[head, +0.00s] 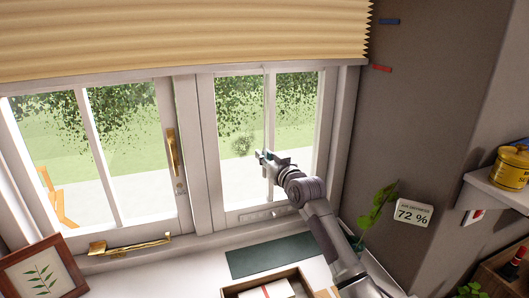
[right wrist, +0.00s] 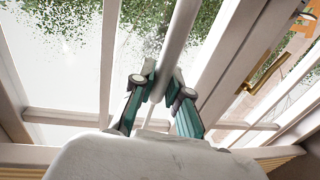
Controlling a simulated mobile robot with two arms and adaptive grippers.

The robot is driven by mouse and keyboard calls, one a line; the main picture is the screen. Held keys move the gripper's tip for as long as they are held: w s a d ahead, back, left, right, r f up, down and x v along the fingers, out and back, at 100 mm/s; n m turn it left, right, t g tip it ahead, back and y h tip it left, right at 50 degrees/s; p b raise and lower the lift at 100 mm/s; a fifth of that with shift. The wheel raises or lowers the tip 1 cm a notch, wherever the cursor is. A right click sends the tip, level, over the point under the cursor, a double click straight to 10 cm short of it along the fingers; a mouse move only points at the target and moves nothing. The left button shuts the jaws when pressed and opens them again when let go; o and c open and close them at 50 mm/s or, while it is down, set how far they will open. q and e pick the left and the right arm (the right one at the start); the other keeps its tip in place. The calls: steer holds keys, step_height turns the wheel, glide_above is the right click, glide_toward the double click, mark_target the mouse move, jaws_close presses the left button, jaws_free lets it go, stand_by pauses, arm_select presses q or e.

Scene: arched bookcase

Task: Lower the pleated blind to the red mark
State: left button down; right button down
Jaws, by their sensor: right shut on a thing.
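The tan pleated blind (head: 190,35) hangs across the top of the window. The right end of its lower edge is between the blue mark and the red mark (head: 382,69) in the picture, a little above the red one. My right gripper (head: 272,157) is in front of the right window sash, well below the blind. In the right wrist view my right gripper (right wrist: 160,88) is shut on a slim white rod (right wrist: 177,40); the rod is hard to make out in the head view. My left gripper is not in view.
A blue mark (head: 390,21) is on the grey wall. Brass handles (head: 172,152) and a brass stay (head: 130,244) are on the window. A framed leaf picture (head: 40,272), a plant (head: 376,208) and a 72 % display (head: 413,212) are around the sill. A shelf with a yellow pot (head: 511,167) is at right.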

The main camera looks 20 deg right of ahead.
steer(key=shift+f, duration=0.2)
steer(key=c, duration=1.1)
jaws_free()
steer(key=shift+r, duration=0.1)
steer(key=shift+c, duration=0.2)
steer(key=s+d, duration=0.2)
steer(key=s, duration=0.9)
steer(key=shift+s+d, duration=0.15)
steer(key=shift+s, duration=0.25)
